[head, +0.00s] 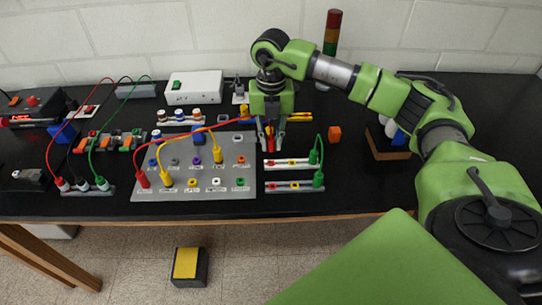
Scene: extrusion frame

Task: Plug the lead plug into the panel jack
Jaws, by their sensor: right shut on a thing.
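The panel (205,204) is a grey plate lying on the black table, with coloured, labelled jacks in rows. A red plug (142,180) stands upright at its left front, and a red lead (185,133) runs from there to my right gripper. Yellow plugs (166,179) (217,156) also stand on the panel, joined by a yellow lead. My right gripper (270,143) points down just beyond the panel's right back corner, shut on a red plug, which its fingers mostly hide. I cannot tell which jack is meant. My left gripper is not in view.
White strips (290,186) with a green lead lie right of the panel. A white box (194,87) stands behind. More leads and sockets (84,188) lie left.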

